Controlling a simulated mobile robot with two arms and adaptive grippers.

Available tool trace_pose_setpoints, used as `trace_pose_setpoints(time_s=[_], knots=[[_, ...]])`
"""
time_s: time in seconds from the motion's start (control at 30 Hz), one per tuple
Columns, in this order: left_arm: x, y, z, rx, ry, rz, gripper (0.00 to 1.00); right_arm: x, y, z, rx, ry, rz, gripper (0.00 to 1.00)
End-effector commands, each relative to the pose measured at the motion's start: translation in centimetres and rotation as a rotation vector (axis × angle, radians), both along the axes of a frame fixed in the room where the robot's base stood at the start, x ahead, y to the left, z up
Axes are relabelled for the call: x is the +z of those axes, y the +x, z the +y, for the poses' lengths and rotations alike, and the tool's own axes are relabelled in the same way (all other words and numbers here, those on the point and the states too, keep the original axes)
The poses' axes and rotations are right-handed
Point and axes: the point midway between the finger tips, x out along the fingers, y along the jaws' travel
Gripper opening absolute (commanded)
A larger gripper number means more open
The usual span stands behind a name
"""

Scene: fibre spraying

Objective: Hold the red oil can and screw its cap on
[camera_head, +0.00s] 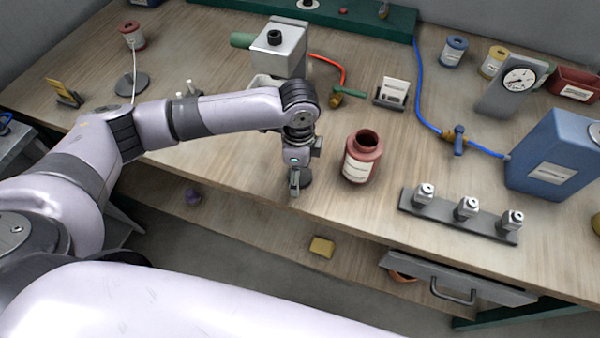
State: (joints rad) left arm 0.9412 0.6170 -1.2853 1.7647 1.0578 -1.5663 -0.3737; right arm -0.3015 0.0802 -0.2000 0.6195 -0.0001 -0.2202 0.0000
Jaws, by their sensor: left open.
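The red oil can (351,169) stands upright near the front edge of the workbench, with a pale label and an open, uncapped mouth. My left gripper (298,184) is open and points down just left of the can, near the front edge, apart from it. A dark round piece (306,180) shows low behind its fingers. It may be the cap, but the gripper partly covers it and I cannot tell whether it lies between the fingers. My right gripper is not in view.
A rail with several metal fittings (460,216) lies right of the can, before a blue canister (552,162). A blue hose (418,85) and a white card holder (392,92) lie behind. A grey box machine (275,50) stands at the back. Bare bench lies between can and rail.

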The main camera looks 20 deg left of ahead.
Motion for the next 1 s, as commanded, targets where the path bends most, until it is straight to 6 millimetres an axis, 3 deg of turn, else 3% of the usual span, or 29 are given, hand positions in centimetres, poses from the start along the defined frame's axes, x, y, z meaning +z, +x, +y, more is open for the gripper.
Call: trace_pose_setpoints(time_s=[0.07, 0.57, 1.0], knots=[[0.0, 0.0, 0.0, 0.000, 0.000, 0.000, 0.72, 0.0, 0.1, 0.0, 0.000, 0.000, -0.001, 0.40], [0.1, 0.0, 0.0, 0.000, 0.000, 0.000, 0.39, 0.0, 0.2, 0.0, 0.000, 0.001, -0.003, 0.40], [1.1, 0.1, 0.0, 0.000, -0.002, -0.003, 0.38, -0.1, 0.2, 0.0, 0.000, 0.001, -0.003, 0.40]])
